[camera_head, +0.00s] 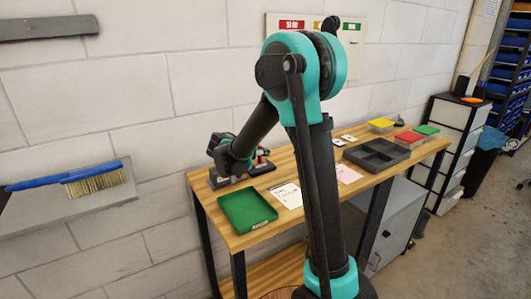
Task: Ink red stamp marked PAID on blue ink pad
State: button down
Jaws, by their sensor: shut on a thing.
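My gripper (222,150) is at the far left of the wooden bench, low over its back edge. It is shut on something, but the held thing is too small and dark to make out. A dark grey holder or base (226,182) sits on the bench just below my gripper. A small red piece (262,152) shows just right of my forearm; it may be a stamp handle, but no PAID mark is readable. I cannot make out a blue ink pad; my arm hides part of the bench.
A green tray (247,210) lies at the bench's front left, with a white printed sheet (287,194) beside it. A dark divided tray (376,155), a pink sheet (347,174) and yellow, red and green boxes (381,125) stand farther right. A wall shelf with a blue brush (92,180) is at left.

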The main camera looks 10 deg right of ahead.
jog(key=shift+r, duration=0.65)
jog(key=shift+r, duration=2.45)
